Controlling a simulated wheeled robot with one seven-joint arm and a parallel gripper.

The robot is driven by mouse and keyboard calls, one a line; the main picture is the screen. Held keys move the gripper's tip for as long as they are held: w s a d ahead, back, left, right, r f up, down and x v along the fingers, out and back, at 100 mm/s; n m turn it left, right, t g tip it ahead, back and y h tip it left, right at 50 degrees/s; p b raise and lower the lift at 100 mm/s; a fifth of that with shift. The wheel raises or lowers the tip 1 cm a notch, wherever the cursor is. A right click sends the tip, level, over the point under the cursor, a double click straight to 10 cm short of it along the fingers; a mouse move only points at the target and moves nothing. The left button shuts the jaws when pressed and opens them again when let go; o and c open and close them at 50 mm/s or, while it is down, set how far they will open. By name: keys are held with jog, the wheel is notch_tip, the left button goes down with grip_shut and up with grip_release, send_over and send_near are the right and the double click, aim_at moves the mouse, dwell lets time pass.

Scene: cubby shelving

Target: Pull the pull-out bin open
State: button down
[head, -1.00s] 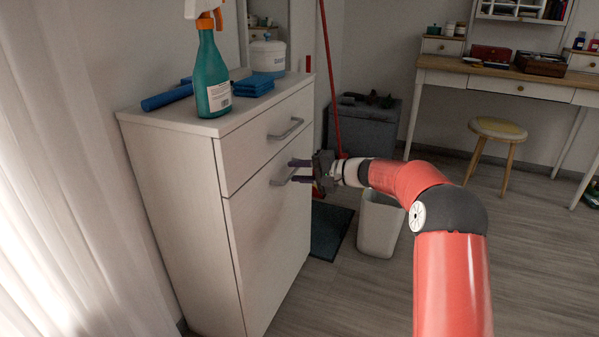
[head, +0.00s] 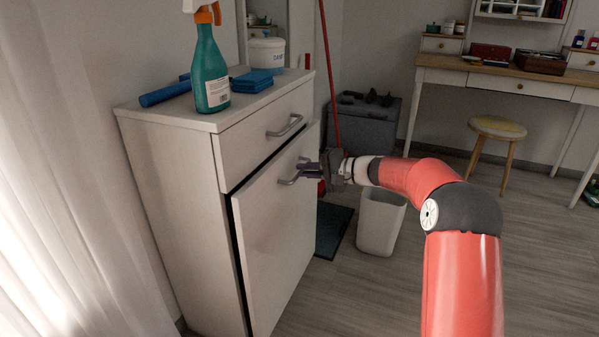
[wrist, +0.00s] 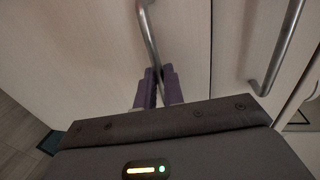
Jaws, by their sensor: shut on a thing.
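The pull-out bin (head: 268,235) is the tall lower front of the white cabinet (head: 180,210). Its front stands slightly out at the top, with a dark gap along its top and left edges. My gripper (head: 302,172) is at the bin's metal handle (head: 288,181), near the top of that front. In the wrist view, my gripper's purple fingers (wrist: 158,88) are closed around one end of the handle (wrist: 149,35). The bin's inside is hidden.
A drawer (head: 262,138) with its own handle is above the bin front. A white waste bin (head: 380,222) and dark mat (head: 331,228) are on the floor. A stool (head: 494,150) stands farther right.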

jog(key=f+b+v, duration=0.1)
jog(key=f+v, duration=0.1)
jog(key=v, duration=1.1)
jog(key=d+f+b+v, duration=0.1)
jog(key=f+b+v, duration=0.1)
jog(key=v, duration=1.2)
jog(key=shift+s+f, duration=0.15)
jog(key=shift+f, duration=0.75)
jog(key=c, duration=1.5)
grip_release()
jog(key=shift+d, duration=0.1)
jog(key=p+v, duration=0.1)
jog(key=v, duration=0.6)
jog(key=shift+s+d, duration=0.1)
jog(key=shift+d, duration=0.25)
